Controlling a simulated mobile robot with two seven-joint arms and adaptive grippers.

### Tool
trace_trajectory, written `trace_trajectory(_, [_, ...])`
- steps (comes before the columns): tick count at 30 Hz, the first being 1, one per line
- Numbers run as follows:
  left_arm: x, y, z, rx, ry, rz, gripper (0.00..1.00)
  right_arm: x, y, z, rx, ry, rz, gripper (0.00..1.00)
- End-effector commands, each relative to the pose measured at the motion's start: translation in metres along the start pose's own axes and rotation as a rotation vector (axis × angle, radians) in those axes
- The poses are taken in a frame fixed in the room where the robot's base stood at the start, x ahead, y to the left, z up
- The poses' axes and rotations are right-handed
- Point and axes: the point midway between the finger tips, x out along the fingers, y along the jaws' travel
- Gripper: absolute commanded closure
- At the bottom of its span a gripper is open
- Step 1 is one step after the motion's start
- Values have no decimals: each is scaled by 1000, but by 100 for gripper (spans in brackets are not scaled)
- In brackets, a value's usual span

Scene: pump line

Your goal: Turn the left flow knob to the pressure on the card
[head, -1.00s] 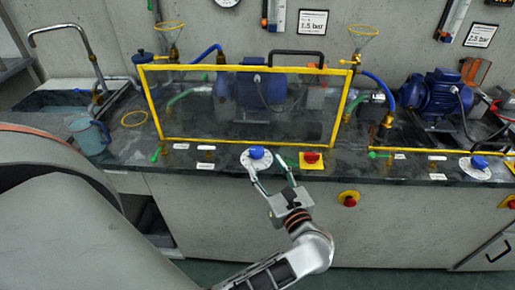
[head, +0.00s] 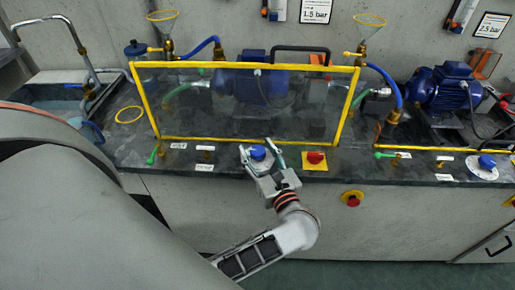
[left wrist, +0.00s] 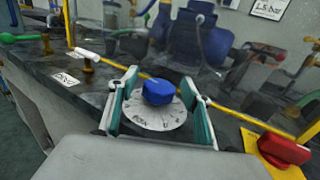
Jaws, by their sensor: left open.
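The left flow knob (head: 258,152) is a blue knob on a round white dial at the front edge of the counter. In the left wrist view the blue knob (left wrist: 158,91) stands between my fingers, with the dial (left wrist: 150,117) and its dark marks partly visible. My left gripper (head: 261,153) is open around the knob, with a gap on both sides in the wrist view. The pressure card (head: 315,11) on the wall above reads 1.5 bar. A second card (head: 491,25) reads 2.5 bar at the right. My right gripper does not show.
A yellow-framed clear guard (head: 240,139) stands behind the knob. A red switch on a yellow plate (head: 315,160) sits close to its right. A red stop button (head: 352,199) is on the front panel. Another blue knob (head: 487,162) lies far right.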

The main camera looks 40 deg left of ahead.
Motion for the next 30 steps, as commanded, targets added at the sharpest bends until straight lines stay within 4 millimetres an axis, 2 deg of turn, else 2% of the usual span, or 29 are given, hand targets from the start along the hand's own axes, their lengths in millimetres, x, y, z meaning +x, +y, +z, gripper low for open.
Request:
trace_trajectory(2, [0,0,0,0,0,0,54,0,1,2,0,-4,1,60])
trace_trajectory(6, [0,0,0,0,0,0,90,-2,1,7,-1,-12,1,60])
trace_trajectory(14, [1,1,-1,2,-2,-28,90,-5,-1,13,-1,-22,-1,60])
trace_trajectory(30, [2,1,0,2,-4,-382,90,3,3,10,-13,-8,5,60])
